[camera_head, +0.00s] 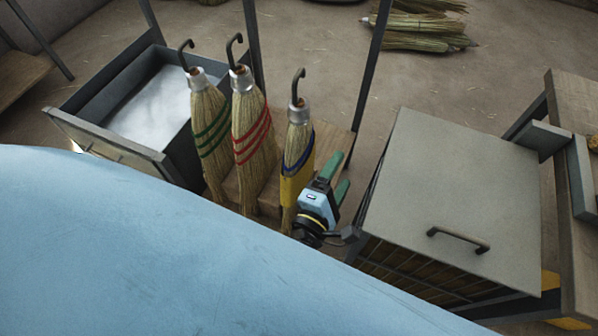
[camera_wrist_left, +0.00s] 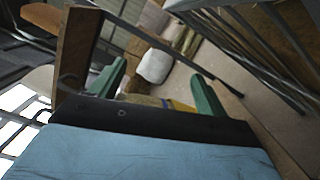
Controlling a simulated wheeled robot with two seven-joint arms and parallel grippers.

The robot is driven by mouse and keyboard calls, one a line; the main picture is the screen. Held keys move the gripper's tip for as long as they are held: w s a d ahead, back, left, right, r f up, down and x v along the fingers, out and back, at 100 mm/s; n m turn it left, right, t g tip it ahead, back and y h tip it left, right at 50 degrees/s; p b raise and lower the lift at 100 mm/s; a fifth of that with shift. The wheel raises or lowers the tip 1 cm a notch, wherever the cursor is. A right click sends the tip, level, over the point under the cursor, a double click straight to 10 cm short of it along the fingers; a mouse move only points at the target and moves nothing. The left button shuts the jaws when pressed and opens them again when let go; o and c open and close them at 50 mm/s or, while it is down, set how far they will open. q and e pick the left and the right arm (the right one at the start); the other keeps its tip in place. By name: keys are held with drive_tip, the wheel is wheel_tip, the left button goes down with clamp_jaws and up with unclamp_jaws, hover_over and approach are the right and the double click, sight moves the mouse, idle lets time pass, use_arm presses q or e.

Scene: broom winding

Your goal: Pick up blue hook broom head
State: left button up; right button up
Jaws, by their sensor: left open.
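The blue hook broom head (camera_head: 298,150) hangs or stands upright at the right of a row of three. It has a dark hook, a silver collar, straw bristles, blue bands and a yellow patch. My left gripper (camera_head: 336,178) is open, with green fingers, just right of its lower bristles. It overlaps them in the head view; whether it touches them I cannot tell. In the left wrist view the open fingers (camera_wrist_left: 157,88) show straw and a yellow piece low between them, partly hidden by the gripper body. My right gripper is not in view.
The red-banded broom head (camera_head: 252,130) and green-banded broom head (camera_head: 210,130) stand to the left. An open drawer (camera_head: 80,125) is behind them at left. A grey-topped cabinet (camera_head: 450,190) with a handle stands close on the right. Metal posts (camera_head: 370,70) rise behind.

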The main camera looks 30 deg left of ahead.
sight(300, 123)
use_arm(q)
drive_tip(key=s+a+r+n+g+y+b, duration=0.15)
drive_tip(key=a+n+y, duration=0.35)
drive_tip(key=n, duration=0.5)
drive_tip(key=a+r+n+g+y+b, duration=0.1)
drive_tip(key=a+r+n+g+y, duration=0.1)
drive_tip(key=n+y, duration=0.6)
drive_tip(key=w+a, duration=0.1)
drive_tip(key=w, duration=0.1)
drive_tip(key=w+a+n+h, duration=0.1)
drive_tip(key=w+a, duration=0.1)
drive_tip(key=w+a+h, duration=0.1)
drive_tip(key=w, duration=0.1)
drive_tip(key=shift+w+a+f+n+t, duration=0.15)
drive_tip(key=shift+w+a+n+t, duration=0.1)
drive_tip(key=shift+n, duration=0.15)
drive_tip(key=b+x, duration=0.1)
drive_tip(key=x, duration=0.4)
drive_tip(key=shift+w+d+f, duration=0.1)
drive_tip(key=shift+d+f, duration=0.05)
drive_tip(key=shift+d, duration=0.1)
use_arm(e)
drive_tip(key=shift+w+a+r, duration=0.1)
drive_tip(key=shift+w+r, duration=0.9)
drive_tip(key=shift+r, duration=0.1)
use_arm(q)
drive_tip(key=shift+c, duration=0.2)
drive_tip(key=c, duration=1.4)
clamp_jaws()
